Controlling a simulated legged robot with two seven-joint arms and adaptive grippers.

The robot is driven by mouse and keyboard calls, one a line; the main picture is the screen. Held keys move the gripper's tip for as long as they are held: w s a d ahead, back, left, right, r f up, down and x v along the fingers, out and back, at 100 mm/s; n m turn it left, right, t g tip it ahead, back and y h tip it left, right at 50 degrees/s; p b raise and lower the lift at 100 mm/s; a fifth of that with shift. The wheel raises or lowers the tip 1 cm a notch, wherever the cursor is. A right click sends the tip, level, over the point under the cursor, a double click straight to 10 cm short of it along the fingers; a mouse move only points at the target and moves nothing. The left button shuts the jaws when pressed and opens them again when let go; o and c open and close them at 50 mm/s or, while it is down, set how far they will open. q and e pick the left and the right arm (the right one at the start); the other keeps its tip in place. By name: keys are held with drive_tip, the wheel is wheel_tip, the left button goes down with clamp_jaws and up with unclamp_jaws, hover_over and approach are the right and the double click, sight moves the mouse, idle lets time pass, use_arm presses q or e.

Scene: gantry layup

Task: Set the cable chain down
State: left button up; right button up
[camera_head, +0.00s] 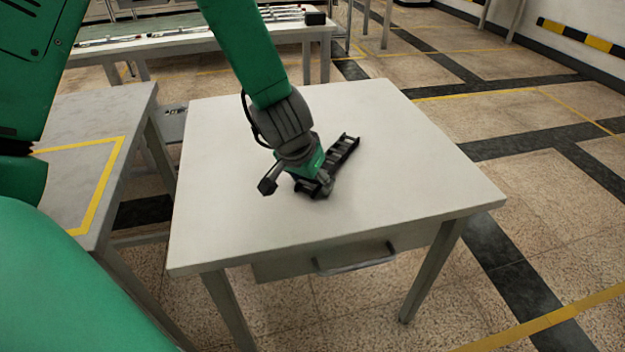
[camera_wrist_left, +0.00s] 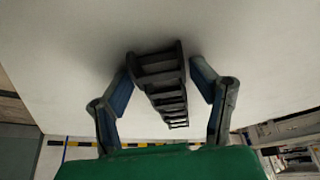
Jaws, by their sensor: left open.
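The black cable chain (camera_head: 343,152) lies on the white table (camera_head: 410,165), near its middle. My left gripper (camera_head: 318,188) is right above the chain's near end and hides part of it. In the left wrist view the chain (camera_wrist_left: 163,85) runs away between the two fingers of the left gripper (camera_wrist_left: 165,77). The fingers are spread, one on each side of the chain. A gap shows at the right finger; the left finger is very close to the chain, and I cannot tell whether it touches. My right gripper is not in view.
A grey table with a yellow line (camera_head: 100,190) stands close by on the left. A long bench (camera_head: 190,42) with parts on it is at the back. The white table has a drawer with a handle (camera_head: 355,262) in front. Its right side is clear.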

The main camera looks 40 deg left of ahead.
use_arm(q)
drive_tip(key=shift+s, duration=0.15)
drive_tip(key=shift+a+r, duration=0.1)
drive_tip(key=shift+r, duration=0.05)
drive_tip(key=p+v, duration=0.5)
drive_tip(key=v, duration=0.7)
drive_tip(key=shift+r+p, duration=0.4)
drive_tip(key=shift+r, duration=0.1)
